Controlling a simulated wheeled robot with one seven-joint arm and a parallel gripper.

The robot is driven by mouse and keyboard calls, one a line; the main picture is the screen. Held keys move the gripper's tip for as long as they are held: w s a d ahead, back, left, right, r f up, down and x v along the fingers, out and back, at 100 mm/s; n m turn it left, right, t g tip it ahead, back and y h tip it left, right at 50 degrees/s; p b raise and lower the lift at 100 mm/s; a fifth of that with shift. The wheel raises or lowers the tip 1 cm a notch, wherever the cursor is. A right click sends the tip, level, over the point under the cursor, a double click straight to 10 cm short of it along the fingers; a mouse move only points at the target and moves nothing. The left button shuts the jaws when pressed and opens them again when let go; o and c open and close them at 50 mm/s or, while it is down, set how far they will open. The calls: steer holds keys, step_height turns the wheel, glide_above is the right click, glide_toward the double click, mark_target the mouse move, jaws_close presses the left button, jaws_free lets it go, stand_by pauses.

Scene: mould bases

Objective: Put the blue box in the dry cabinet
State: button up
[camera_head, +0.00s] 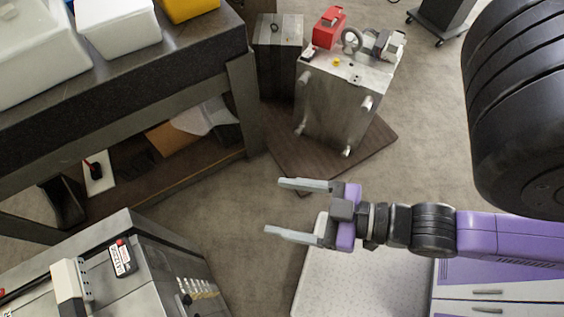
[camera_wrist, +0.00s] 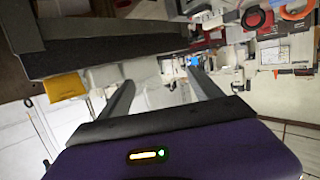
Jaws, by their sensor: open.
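My gripper (camera_head: 274,207) is open and empty over the floor in the head view, its two grey fingers pointing left. In the wrist view the open gripper (camera_wrist: 162,77) has nothing between its fingers. I see no blue box in the head view. A small blue patch (camera_wrist: 194,61) shows far off in the wrist view, near the tip of the right finger; it is too small to tell what it is. I cannot make out the dry cabinet in either view.
A dark-topped workbench (camera_head: 150,102) with white and yellow boxes stands at upper left. A metal mould base (camera_head: 335,105) with a red block (camera_head: 328,27) stands on a brown board (camera_head: 375,140). A grey machine (camera_head: 145,270) is at lower left.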

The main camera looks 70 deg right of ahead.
steer(key=shift+o, duration=0.5)
steer(key=shift+s+d+r+m+h, duration=0.2)
steer(key=shift+s+d+r, duration=0.1)
steer(key=shift+r, duration=0.2)
steer(key=shift+s+d+r+m+h, duration=0.2)
steer(key=shift+s+r, duration=0.1)
steer(key=shift+r, duration=0.15)
